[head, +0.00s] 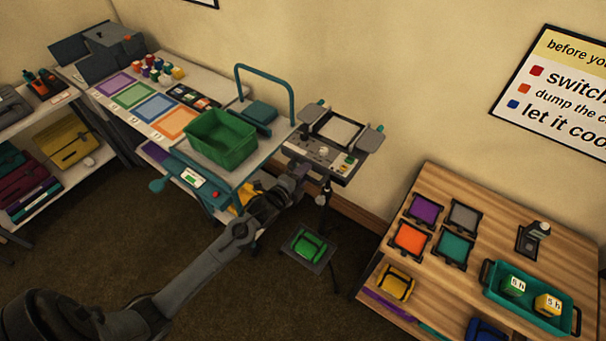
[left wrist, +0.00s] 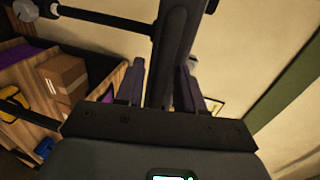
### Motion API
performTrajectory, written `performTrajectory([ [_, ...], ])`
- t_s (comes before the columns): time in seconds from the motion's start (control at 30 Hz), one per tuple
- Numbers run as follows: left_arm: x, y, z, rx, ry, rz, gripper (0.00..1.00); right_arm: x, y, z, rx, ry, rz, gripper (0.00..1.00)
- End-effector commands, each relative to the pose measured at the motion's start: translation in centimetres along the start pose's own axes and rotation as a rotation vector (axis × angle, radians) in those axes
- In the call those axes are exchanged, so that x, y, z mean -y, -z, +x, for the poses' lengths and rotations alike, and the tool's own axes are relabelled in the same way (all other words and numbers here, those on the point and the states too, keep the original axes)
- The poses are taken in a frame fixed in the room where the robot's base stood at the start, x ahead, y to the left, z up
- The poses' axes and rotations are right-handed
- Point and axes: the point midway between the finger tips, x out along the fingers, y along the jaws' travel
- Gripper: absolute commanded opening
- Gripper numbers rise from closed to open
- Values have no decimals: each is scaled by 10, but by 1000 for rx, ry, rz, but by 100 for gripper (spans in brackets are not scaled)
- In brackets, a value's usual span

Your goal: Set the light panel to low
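The light panel (head: 338,129), a pale screen in a dark frame with side flaps, stands upper middle in the head view. Below it is a grey control face (head: 320,153) with small knobs and a pale patch at its right; its setting is too small to read. My left gripper (head: 299,171) is by the lower left edge of the control face; contact cannot be told. In the left wrist view my left gripper (left wrist: 163,85) has its fingers apart. A dark post (left wrist: 175,45) shows between and beyond them. My right gripper is not in view.
A teal-edged cart with a green bin (head: 220,140) and a tall handle stands close left of the panel. A green pack (head: 306,247) lies on a low plate below. A wooden table (head: 440,185) with coloured squares and a teal tray (head: 500,295) is at right.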

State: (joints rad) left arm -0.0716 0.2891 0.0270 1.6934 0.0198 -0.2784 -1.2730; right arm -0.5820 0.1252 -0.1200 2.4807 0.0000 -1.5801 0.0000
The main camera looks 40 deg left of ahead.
Motion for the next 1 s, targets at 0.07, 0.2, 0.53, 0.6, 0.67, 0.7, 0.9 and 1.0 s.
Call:
performTrajectory([
  [0.07,0,0,0,0,0,0,38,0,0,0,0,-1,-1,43],
  [0.2,0,0,0,0,0,0,35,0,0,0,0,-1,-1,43],
  [0.53,0,0,0,0,0,0,0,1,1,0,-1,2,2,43],
  [0.6,0,0,0,0,0,0,0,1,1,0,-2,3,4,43],
  [0.67,0,0,0,0,0,0,0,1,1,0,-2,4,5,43],
  [0.7,0,0,0,0,0,0,0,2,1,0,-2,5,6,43],
  [0.9,-18,0,3,-2,-4,1,0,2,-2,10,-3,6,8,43],
  [1.0,-40,0,7,0,-9,2,0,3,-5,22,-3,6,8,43],
])
